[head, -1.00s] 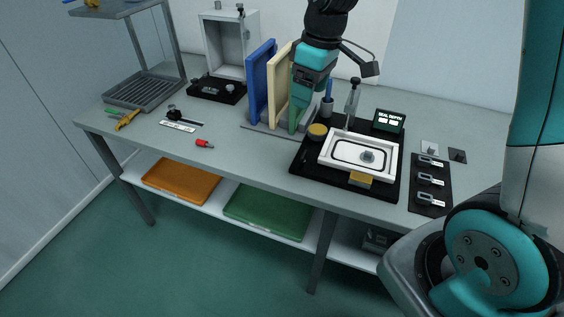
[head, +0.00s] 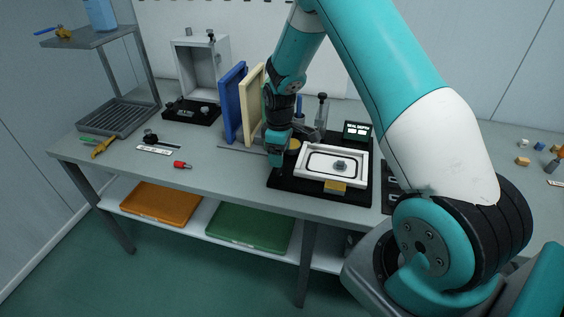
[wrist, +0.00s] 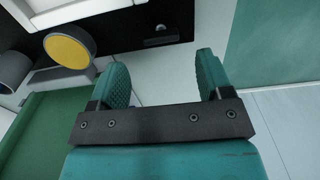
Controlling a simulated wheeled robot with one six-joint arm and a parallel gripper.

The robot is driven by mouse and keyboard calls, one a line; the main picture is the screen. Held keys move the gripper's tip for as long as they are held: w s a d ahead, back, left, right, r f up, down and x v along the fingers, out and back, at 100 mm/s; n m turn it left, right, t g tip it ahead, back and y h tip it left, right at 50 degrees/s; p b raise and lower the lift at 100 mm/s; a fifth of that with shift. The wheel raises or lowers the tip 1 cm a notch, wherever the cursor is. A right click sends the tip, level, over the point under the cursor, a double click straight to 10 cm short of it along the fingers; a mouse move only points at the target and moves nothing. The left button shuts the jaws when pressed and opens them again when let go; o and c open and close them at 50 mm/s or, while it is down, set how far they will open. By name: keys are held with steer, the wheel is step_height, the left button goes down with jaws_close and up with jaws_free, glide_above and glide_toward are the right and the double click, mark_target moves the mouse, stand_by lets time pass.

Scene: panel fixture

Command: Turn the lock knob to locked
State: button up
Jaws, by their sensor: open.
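My gripper (head: 276,162) is open and empty, low over the bench at the left edge of the black fixture board (head: 292,187). Its two teal fingers also show apart in the wrist view (wrist: 160,75), with nothing between them. No part is clearly readable as the lock knob. A black base (head: 191,110) with small knobs and an unreadable label sits at the back left, before an open grey box (head: 201,66). A small black knob-like part (head: 150,136) lies nearer, by a white label strip (head: 154,150). My gripper is well right of both.
Blue (head: 233,103) and cream (head: 252,100) upright panels stand left of my arm. A white framed tray (head: 333,178) sits on the fixture board. A yellow round cap (wrist: 68,48) is near my fingers. A red part (head: 182,165) lies on open bench. A rack (head: 118,118) stands far left.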

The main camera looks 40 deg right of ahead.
mark_target(280, 171)
steer(key=shift+f+p, duration=0.3)
steer(key=shift+f, duration=2.4)
